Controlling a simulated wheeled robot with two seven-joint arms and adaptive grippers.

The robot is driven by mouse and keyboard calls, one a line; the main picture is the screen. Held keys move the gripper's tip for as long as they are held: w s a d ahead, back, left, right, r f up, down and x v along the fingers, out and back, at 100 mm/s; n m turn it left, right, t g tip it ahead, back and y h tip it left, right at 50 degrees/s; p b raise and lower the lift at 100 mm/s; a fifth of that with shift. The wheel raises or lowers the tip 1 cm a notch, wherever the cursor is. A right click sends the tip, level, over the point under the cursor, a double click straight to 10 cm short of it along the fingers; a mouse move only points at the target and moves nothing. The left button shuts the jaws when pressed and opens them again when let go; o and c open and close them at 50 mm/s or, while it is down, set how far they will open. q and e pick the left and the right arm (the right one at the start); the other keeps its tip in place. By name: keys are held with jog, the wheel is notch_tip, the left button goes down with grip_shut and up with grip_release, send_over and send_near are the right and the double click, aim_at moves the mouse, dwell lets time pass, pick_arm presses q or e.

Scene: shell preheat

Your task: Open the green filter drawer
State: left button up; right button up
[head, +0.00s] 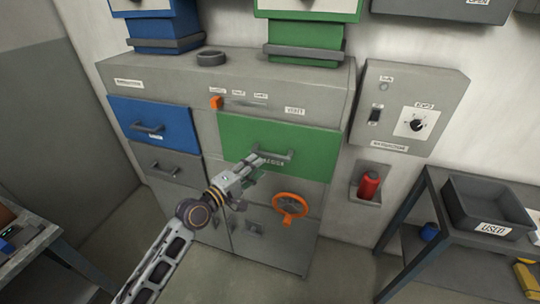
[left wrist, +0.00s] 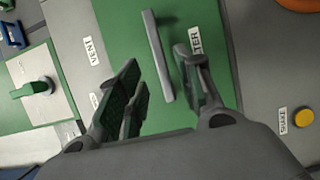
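The green filter drawer (head: 315,140) is a green front on the right half of the grey cabinet, and it looks closed, flush with the cabinet. Its grey bar handle (head: 275,155) runs across the lower part of the front. My left gripper (head: 257,164) is at the left end of the handle. In the left wrist view the fingers of my left gripper (left wrist: 161,72) are spread apart, with the grey handle (left wrist: 158,57) between or just beyond their tips. Whether they touch it I cannot tell. The label beside the handle is partly hidden. My right gripper is not in view.
A blue drawer (head: 170,110) is left of the green one. An orange handwheel (head: 290,206) is below. A grey control box (head: 405,105) and a red cylinder (head: 369,185) are at right. A table with a dark bin (head: 487,212) stands further right. The floor in front is clear.

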aim_at(268, 157)
pick_arm(q)
jog(key=x, duration=0.3)
jog(key=shift+w+d, duration=0.1)
jog(key=shift+w, duration=0.1)
jog(key=shift+p+x, duration=0.3)
jog(key=shift+x, duration=1.9)
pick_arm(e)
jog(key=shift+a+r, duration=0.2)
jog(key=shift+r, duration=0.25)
pick_arm(q)
jog(key=c, duration=0.7)
grip_shut()
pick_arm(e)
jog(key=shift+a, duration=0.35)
